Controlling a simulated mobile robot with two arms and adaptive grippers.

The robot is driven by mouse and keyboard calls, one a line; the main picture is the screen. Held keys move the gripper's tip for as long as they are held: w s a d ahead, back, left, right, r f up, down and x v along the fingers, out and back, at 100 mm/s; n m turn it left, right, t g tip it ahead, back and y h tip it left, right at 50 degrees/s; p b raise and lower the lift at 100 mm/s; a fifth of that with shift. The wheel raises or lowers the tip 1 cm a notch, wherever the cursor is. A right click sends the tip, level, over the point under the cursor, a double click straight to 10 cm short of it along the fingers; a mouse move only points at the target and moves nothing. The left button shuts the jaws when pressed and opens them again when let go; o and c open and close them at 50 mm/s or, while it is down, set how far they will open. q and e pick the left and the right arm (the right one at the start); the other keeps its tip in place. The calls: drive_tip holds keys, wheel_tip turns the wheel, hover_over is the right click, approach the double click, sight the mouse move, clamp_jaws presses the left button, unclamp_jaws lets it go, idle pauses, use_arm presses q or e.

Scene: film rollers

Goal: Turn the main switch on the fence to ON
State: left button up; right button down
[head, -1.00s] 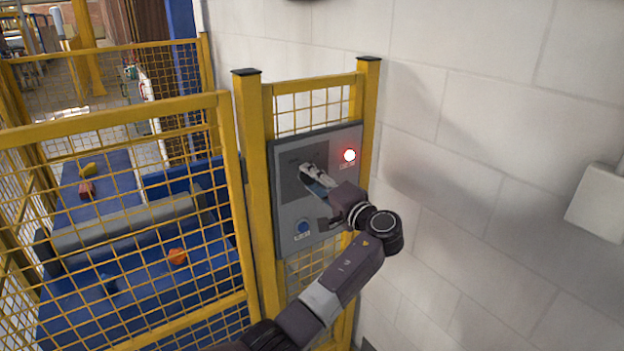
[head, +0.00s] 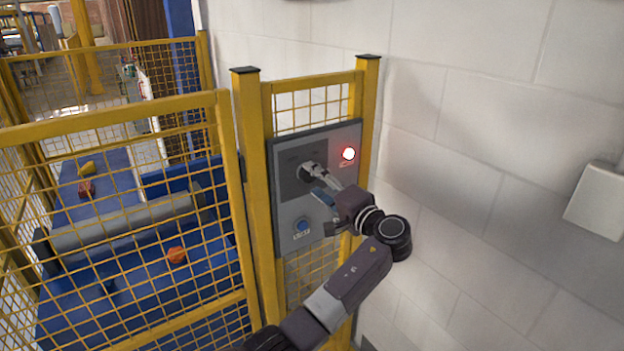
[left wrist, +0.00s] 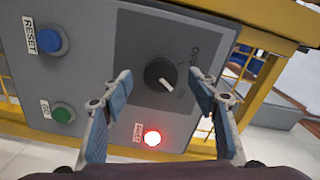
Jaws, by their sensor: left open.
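The main switch is a round black knob (left wrist: 160,73) with a white pointer, on a dark plate of the grey control panel (head: 345,196). In the left wrist view its pointer aims down and right, toward the small ON label (left wrist: 180,93); the OFF label (left wrist: 192,58) is above that. My left gripper (left wrist: 160,78) is open, with one blue-padded finger on each side of the knob and visible gaps to it. In the head view my left gripper (head: 318,183) is in front of the panel and partly hides the switch. My right gripper is not in view.
A red lamp (head: 348,154) glows on the panel. A blue RESET button (left wrist: 50,40) and a green button (left wrist: 63,113) are also there. Yellow fence posts (head: 255,180) and mesh surround the panel. A white wall (head: 470,120) stands close on the right.

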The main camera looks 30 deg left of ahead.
use_arm(q)
drive_tip(key=v, duration=0.9)
drive_tip(key=shift+d, duration=0.35)
drive_tip(key=shift+s, duration=0.1)
